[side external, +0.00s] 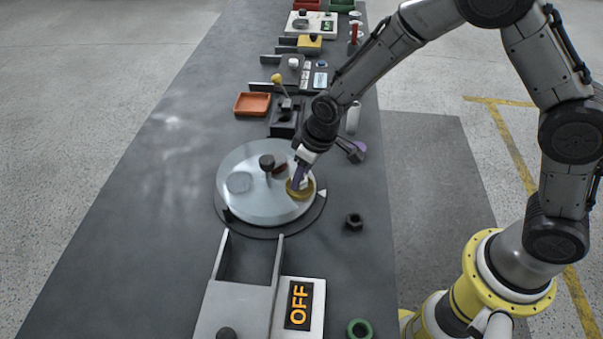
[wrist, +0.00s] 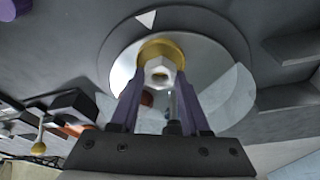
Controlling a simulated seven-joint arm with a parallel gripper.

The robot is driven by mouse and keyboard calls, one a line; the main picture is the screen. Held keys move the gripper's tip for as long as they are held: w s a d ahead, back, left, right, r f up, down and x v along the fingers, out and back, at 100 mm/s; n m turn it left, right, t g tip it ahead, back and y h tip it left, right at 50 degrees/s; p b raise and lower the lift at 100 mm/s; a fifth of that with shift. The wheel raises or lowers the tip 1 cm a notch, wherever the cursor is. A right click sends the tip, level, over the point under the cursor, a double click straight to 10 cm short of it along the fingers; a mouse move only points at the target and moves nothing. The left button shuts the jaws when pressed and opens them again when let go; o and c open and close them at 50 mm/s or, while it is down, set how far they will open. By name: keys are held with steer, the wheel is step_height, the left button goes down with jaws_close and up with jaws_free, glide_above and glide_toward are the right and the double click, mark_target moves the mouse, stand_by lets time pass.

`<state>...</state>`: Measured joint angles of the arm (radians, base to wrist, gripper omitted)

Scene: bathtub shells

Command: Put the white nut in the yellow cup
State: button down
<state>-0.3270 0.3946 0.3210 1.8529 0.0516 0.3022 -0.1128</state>
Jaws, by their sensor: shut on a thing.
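My gripper (side external: 297,185) has purple fingers and points down at the yellow cup (side external: 305,191) on the right part of the round turntable. In the wrist view my gripper (wrist: 158,88) is shut on the white nut (wrist: 160,70), a hexagonal ring between the fingertips. The yellow cup (wrist: 162,43) shows as a ring right behind the nut. The nut lies over or within the cup's opening; I cannot tell how deep. In the side view I cannot make out the nut at the fingertips.
The pale turntable (side external: 255,207) also carries a black-knobbed post (side external: 267,162), a dark red cup (side external: 281,168) and a clear cup (side external: 239,182). A black nut (side external: 354,221) and a green ring (side external: 359,329) lie on the table. An "OFF" display (side external: 299,304) stands in front.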

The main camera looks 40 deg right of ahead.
steer(key=shift+f, duration=0.3)
steer(key=shift+f, duration=0.35)
steer(key=shift+c, duration=1.9)
jaws_free()
steer(key=shift+r, duration=0.3)
steer(key=v, duration=1.2)
steer(key=shift+r, duration=0.4)
